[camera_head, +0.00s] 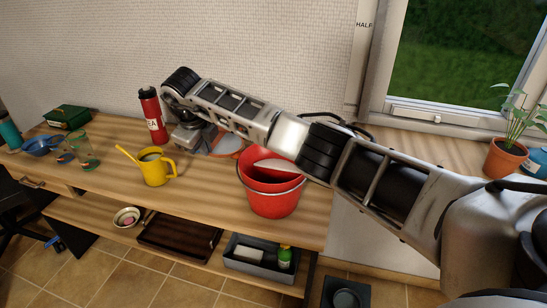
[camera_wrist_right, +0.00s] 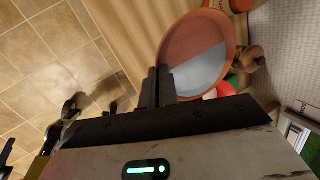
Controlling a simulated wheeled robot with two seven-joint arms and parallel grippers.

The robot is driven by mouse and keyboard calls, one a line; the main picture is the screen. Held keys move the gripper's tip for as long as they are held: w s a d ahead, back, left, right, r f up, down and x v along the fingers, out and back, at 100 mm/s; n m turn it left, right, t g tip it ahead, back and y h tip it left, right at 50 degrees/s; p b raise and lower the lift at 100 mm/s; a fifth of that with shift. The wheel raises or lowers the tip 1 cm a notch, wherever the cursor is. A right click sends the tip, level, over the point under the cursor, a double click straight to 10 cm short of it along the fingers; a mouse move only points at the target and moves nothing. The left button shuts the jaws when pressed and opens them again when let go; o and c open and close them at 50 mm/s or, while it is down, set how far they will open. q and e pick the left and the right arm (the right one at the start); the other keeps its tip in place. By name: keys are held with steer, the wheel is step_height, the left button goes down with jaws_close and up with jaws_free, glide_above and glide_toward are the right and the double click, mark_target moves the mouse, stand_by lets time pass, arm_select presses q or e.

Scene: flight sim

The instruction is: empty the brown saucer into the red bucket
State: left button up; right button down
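The red bucket (camera_head: 272,196) stands upright near the right end of the wooden table, partly behind my right arm. A pale patch shows inside it; I cannot tell what it is. The brown saucer (camera_head: 228,140) is left of and behind the bucket, partly hidden by my right gripper (camera_head: 193,138). In the wrist view the saucer (camera_wrist_right: 225,55) faces the camera, with a pale, straight-edged area inside. My right gripper's fingers (camera_wrist_right: 158,86) are close together and overlap the saucer's edge; they look shut on its rim. My left gripper is not in view.
A red flask (camera_head: 153,115) stands behind the gripper, and a yellow watering can (camera_head: 154,168) stands left of it. A blue pan (camera_head: 40,145) and glass jar (camera_head: 84,151) are further left. A potted plant (camera_head: 505,157) is at far right. A lower shelf holds trays.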

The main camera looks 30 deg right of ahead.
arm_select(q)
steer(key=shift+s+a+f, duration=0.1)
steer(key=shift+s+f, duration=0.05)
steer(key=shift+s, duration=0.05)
arm_select(e)
steer(key=shift+s+d+r, duration=0.2)
steer(key=shift+r, duration=0.05)
arm_select(q)
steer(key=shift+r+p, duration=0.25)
steer(key=shift+p, duration=0.15)
arm_select(e)
steer(key=shift+s+d+r+t+y, duration=0.5)
steer(key=shift+s+d+t+y, duration=0.1)
steer(key=shift+s+t, duration=0.15)
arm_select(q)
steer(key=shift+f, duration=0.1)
arm_select(e)
steer(key=shift+s+d+r+m+t, duration=0.15)
steer(key=shift+s+d+m+t, duration=0.15)
steer(key=shift+s+d+t, duration=0.05)
arm_select(q)
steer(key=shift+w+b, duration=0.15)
steer(key=shift+b, duration=0.25)
arm_select(e)
steer(key=shift+s+d+r+t+y, duration=0.25)
steer(key=shift+s+d+t+y, duration=0.1)
steer(key=shift+s+y, duration=0.15)
